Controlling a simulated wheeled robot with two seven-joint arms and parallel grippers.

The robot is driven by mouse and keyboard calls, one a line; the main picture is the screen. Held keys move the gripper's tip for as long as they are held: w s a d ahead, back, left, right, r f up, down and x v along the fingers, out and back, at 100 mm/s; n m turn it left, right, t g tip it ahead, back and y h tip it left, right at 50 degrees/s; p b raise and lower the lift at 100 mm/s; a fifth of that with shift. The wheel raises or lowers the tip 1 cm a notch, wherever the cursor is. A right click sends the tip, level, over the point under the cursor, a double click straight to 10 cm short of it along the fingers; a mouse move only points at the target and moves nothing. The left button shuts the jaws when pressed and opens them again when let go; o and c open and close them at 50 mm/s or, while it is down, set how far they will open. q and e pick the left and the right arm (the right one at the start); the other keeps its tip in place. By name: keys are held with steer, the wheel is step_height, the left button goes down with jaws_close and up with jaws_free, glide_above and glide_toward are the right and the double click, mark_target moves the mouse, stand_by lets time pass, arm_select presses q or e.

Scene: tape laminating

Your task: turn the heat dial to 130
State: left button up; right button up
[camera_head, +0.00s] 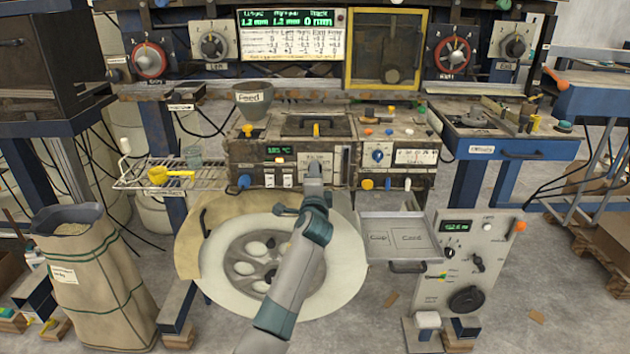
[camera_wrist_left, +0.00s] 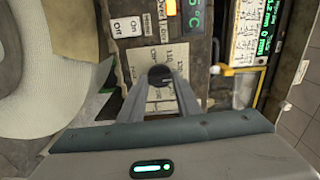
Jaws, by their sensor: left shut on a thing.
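The heat dial has a dark round knob (camera_wrist_left: 160,75) on a pale plate (camera_wrist_left: 138,72) with printed numbers, of which 110 shows most clearly in the left wrist view. My left gripper (camera_wrist_left: 161,80) is shut on the knob, one finger on each side. In the head view my left gripper (camera_head: 314,178) reaches up to the front of the machine, at the dial's pale plate (camera_head: 321,157), and hides the knob. The knob's pointer and exact setting cannot be read. A green temperature readout (camera_head: 279,149) sits left of the dial. My right gripper is not in view.
White switches (camera_head: 279,180) sit left of the dial, and a blue knob (camera_head: 244,181) beyond them. A large round plate with holes (camera_head: 345,262) lies below my arm. A metal tray (camera_head: 392,222) juts out at the right. A wire shelf (camera_head: 200,181) stands at the left.

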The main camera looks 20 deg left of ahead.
arm_select(q)
steer(key=shift+f+n+b, duration=0.1)
steer(key=shift+n+b, duration=0.4)
steer(key=shift+n, duration=1.1)
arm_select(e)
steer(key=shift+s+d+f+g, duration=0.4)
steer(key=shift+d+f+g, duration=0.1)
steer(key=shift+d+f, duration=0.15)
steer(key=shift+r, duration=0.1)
arm_select(q)
steer(key=o, duration=1.1)
steer(key=shift+c, duration=0.2)
steer(key=shift+s, duration=0.15)
steer(key=b+v, duration=0.1)
steer(key=v, duration=1.6)
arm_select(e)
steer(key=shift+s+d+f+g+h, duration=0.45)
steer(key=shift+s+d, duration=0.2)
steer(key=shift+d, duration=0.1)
